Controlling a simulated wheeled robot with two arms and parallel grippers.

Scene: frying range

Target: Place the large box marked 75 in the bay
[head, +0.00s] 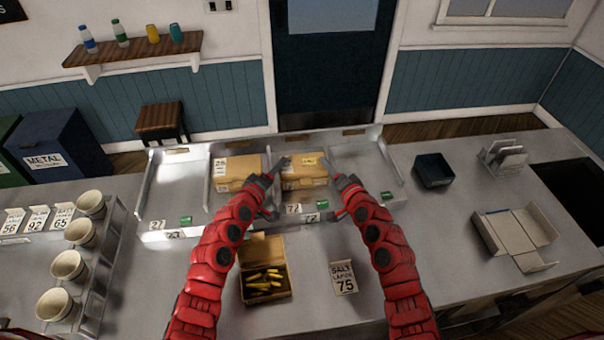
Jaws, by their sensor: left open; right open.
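A tan box (304,165) with a white label lies in the third bay from the left of a metal rack (389,165); its mark is too small to read. A similar tan box (237,166) lies in the second bay. Another tan layer shows beneath each. My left gripper (277,188) is open at the left side of the third-bay box. My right gripper (331,188) is open at its right side. Whether either touches it I cannot tell. A white card marked 75 (343,278) is on the counter in front. The first bay (178,190) and fourth bay (358,163) look empty.
An open box of yellow pieces (264,282) stands between my arms. Several cups (68,265) stand in a rack at left. A dark tray (433,170), a card holder (503,155) and an unfolded carton (515,235) are at right. The counter right of my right arm is partly clear.

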